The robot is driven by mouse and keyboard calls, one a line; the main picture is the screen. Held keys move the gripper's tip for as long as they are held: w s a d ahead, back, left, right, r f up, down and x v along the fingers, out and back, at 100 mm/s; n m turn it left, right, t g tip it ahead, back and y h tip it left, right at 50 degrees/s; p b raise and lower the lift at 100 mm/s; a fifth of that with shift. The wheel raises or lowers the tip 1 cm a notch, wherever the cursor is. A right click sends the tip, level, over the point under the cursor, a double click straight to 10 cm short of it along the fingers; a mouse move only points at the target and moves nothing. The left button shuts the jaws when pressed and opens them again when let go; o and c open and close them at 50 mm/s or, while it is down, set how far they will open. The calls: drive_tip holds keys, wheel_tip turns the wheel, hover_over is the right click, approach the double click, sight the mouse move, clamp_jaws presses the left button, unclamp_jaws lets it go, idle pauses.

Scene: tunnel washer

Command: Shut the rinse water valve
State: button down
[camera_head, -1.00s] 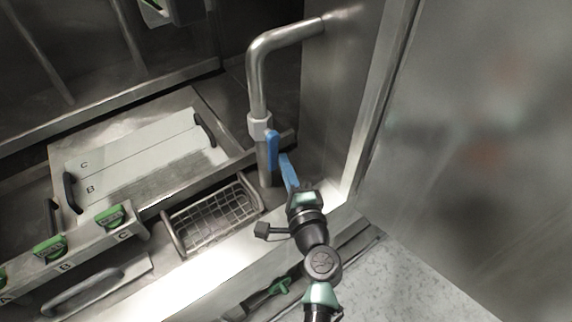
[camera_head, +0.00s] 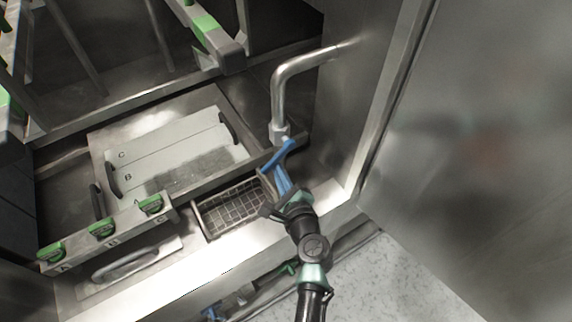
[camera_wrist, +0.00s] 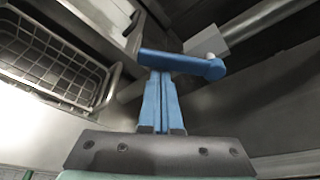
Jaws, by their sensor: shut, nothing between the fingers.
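The rinse water valve sits on a bent steel pipe (camera_head: 279,98). Its blue lever (camera_head: 279,155) slants down to the left across the pipe's line. In the wrist view the lever (camera_wrist: 180,63) lies nearly level, with its hub end at the right, at an angle to the pipe. My gripper (camera_head: 279,175) is shut and empty, its blue fingers together. In the wrist view the fingertips (camera_wrist: 160,78) reach the lever's near side close to its free end and appear to touch it.
A wire basket (camera_head: 232,208) lies left of my gripper. A lidded panel marked B and C (camera_head: 150,150) and green-tagged handles (camera_head: 102,229) are further left. A steel wall (camera_head: 350,120) stands close on the right.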

drive_tip(key=shift+s+a+r+p, duration=0.25)
drive_tip(key=shift+a+r+p, duration=0.15)
drive_tip(key=shift+r, duration=0.2)
drive_tip(key=shift+s+a+r+p, duration=0.2)
drive_tip(key=shift+a+r+p, duration=0.15)
drive_tip(key=shift+r, duration=0.2)
drive_tip(key=shift+s+a+r+p, duration=0.1)
drive_tip(key=shift+a+r+p, duration=0.05)
drive_tip(key=shift+r+p, duration=0.3)
drive_tip(key=shift+a+r, duration=0.1)
drive_tip(key=shift+r, duration=0.15)
drive_tip(key=shift+f+b, duration=0.6)
drive_tip(key=shift+b, duration=0.05)
drive_tip(key=b, duration=0.4)
approach(267, 163)
drive_tip(key=d, duration=0.1)
drive_tip(key=s+d+f, duration=0.1)
drive_tip(key=d, duration=0.1)
drive_tip(key=shift+s+d+f, duration=0.15)
drive_tip(key=shift+d+f, duration=0.15)
drive_tip(key=shift+f, duration=0.1)
